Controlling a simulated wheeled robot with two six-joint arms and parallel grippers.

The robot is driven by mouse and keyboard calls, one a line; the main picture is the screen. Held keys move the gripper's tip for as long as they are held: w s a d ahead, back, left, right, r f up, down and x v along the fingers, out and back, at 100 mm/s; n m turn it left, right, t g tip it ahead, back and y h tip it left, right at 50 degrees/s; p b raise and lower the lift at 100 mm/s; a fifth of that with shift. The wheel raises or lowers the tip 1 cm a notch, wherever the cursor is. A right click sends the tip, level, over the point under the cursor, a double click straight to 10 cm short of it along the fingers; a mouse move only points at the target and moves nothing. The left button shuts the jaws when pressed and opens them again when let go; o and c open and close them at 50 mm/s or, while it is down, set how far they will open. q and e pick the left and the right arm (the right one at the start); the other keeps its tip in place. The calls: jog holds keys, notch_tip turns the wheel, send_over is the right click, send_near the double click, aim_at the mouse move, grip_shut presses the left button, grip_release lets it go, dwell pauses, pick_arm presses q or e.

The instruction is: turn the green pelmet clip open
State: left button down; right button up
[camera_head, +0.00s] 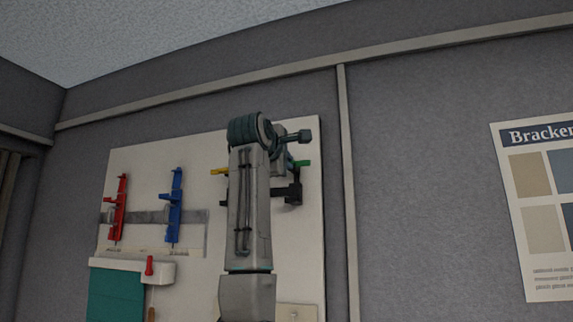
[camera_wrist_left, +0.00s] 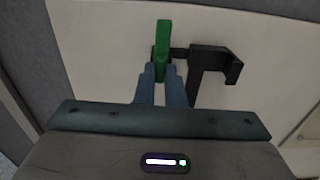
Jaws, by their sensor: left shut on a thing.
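The green pelmet clip (camera_wrist_left: 163,40) stands upright in the left wrist view, against the pale board. A small green part of the clip (camera_head: 302,163) shows in the head view, right of my arm. My left gripper (camera_wrist_left: 162,78) is shut on the lower part of the clip. In the head view my left arm rises in front of the board and hides most of the gripper and the clip. My right gripper is in neither view.
A black bracket (camera_wrist_left: 212,62) stands out from the board (camera_wrist_left: 110,30) close to the clip's right. Red (camera_head: 119,208) and blue (camera_head: 174,207) clips sit on a grey rail at left. A yellow piece (camera_head: 218,171) shows left of my arm. A poster (camera_head: 540,210) hangs at right.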

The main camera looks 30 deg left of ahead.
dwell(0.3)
pick_arm(q)
jog(key=c, duration=1.5)
grip_release()
jog(key=b+v, duration=0.5)
jog(key=v, duration=0.5)
jog(key=shift+s, duration=0.35)
jog(key=shift+f, duration=0.1)
